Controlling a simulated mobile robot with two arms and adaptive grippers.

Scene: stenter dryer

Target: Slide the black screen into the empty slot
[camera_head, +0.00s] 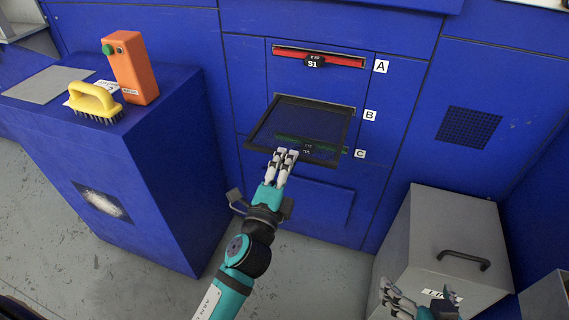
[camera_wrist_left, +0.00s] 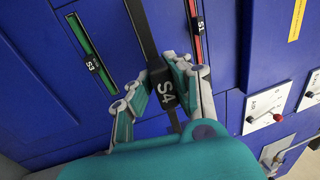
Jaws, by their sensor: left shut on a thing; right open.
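The black screen (camera_head: 261,121) is a flat dark-framed mesh panel, held out in front of slot B (camera_head: 345,106) with its far edge at the slot opening. I cannot tell how far it is inside. My left gripper (camera_head: 284,156) is shut on its near edge. In the left wrist view, the fingers close around the black handle marked S4 (camera_wrist_left: 167,88). My right gripper (camera_head: 415,303) is open and empty at the bottom right, over the grey box.
A red screen S1 (camera_head: 318,57) fills slot A above. A green screen (camera_head: 330,146) in slot C shows through the mesh and reads S3 in the wrist view (camera_wrist_left: 92,62). A grey box (camera_head: 453,225) stands right. A yellow brush (camera_head: 94,101) and orange control box (camera_head: 136,68) sit left.

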